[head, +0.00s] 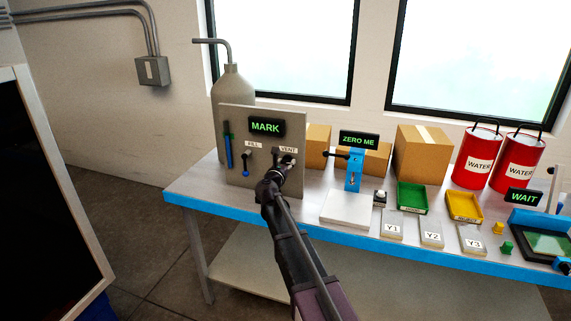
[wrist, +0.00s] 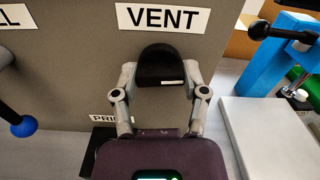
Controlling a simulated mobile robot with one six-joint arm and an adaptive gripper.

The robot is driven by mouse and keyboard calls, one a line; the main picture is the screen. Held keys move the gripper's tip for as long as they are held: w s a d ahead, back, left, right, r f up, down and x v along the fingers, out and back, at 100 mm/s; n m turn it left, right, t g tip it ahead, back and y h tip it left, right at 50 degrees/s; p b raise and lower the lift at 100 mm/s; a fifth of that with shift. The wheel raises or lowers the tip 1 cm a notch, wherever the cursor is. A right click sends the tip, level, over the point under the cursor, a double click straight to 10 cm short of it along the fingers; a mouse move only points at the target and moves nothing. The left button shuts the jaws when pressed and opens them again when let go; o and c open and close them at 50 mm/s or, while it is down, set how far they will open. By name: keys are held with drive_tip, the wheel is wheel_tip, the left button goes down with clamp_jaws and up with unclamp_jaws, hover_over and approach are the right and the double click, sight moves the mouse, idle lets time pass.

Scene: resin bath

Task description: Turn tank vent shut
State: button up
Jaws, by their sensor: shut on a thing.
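The tank (head: 232,88) is a grey vessel with a bent pipe on top, standing behind a grey panel (head: 235,178) on the bench. The panel carries FILL and VENT labels. The vent label (wrist: 164,17) is at the top of the wrist view, and it also shows in the head view (head: 288,149). Right below it is a black, rounded vent handle (wrist: 160,66). My gripper (wrist: 160,84) is shut on this handle, one finger on each side. In the head view my gripper (head: 287,162) hides most of the handle. I cannot tell the vent's turn position.
The fill lever with a blue knob (wrist: 24,126) is left of my gripper. A blue stand with a black-knobbed lever (wrist: 268,31) and a white plate (wrist: 268,135) are close on the right. A display (head: 265,127) on the panel reads MARK.

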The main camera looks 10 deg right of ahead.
drive_tip(key=n, duration=0.8)
drive_tip(key=shift+w+n, duration=0.1)
drive_tip(key=shift+n, duration=0.2)
drive_tip(key=n, duration=0.4)
drive_tip(key=shift+n, duration=2.1)
drive_tip(key=o, duration=1.2)
drive_tip(key=shift+c, duration=0.2)
drive_tip(key=v, duration=1.2)
